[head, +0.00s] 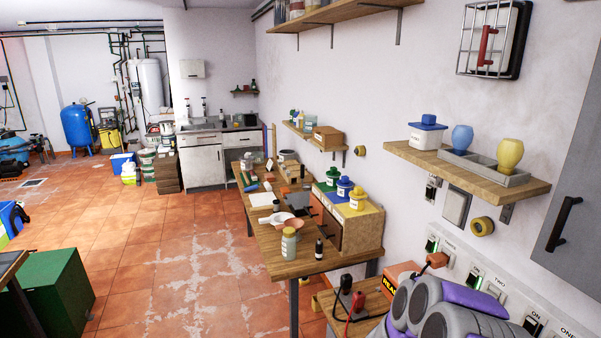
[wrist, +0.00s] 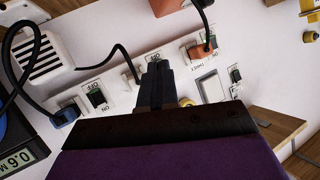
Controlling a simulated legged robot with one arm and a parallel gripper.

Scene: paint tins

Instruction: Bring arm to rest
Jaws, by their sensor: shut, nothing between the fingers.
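My gripper (wrist: 157,75) shows in the wrist view as dark fingers closed together, with nothing between them. It points toward a white wall strip (wrist: 110,85) with switches and plugs. In the head view, my grey and purple arm (head: 460,315) is folded at the lower right corner, and the fingers cannot be made out there. In the head view the wooden workbench (head: 285,262) stands ahead, apart from the arm. It carries a cabinet with green, blue and yellow lidded paint tins (head: 345,188) on top.
A wooden shelf (head: 520,196) with a blue and a yellow vase hangs on the right wall. A low wooden surface (head: 375,304) with red and black clamps lies beside my arm. A green box (head: 55,290) stands at left. The tiled floor in the middle is clear.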

